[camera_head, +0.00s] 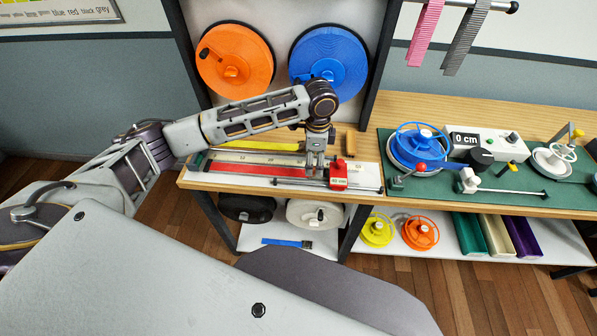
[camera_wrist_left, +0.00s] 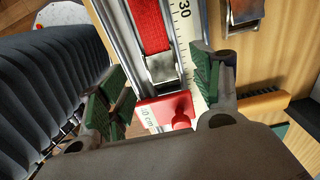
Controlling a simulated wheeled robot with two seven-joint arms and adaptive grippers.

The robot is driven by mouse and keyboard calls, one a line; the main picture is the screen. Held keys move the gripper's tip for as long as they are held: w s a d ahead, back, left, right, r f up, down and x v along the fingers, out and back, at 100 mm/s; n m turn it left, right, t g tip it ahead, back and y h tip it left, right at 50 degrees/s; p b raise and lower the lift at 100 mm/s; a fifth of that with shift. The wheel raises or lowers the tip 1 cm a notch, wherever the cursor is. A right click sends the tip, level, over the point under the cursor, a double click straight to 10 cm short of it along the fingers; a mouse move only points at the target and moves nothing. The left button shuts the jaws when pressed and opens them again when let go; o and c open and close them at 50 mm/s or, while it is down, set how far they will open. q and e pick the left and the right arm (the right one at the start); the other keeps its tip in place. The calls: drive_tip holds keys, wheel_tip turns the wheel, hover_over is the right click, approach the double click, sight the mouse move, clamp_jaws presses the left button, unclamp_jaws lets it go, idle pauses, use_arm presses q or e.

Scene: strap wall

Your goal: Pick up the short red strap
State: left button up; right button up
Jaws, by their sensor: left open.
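A red strap (camera_head: 250,168) lies flat along the measuring board on the bench. In the left wrist view the red strap (camera_wrist_left: 152,25) runs in a metal-edged channel and ends in a shiny metal piece (camera_wrist_left: 162,67). A red stop block (camera_head: 339,176) with a white label stands at the board's right end; it also shows in the left wrist view (camera_wrist_left: 172,112). My left gripper (camera_head: 316,170) points down over the board beside the block. Its green-padded fingers (camera_wrist_left: 158,75) are apart, with the strap's metal end visible between them and nothing held. My right gripper is not in view.
Orange (camera_head: 234,62) and blue (camera_head: 328,58) reels hang behind the bench. A green mat (camera_head: 500,192) with a blue-rimmed winder (camera_head: 418,150) lies to the right. Pink (camera_head: 425,30) and grey (camera_head: 465,40) straps hang above. A blue strap (camera_head: 286,242) lies on the lower shelf.

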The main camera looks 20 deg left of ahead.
sight(314, 170)
use_arm(q)
drive_tip(key=shift+f, duration=2.25)
drive_tip(key=c, duration=1.2)
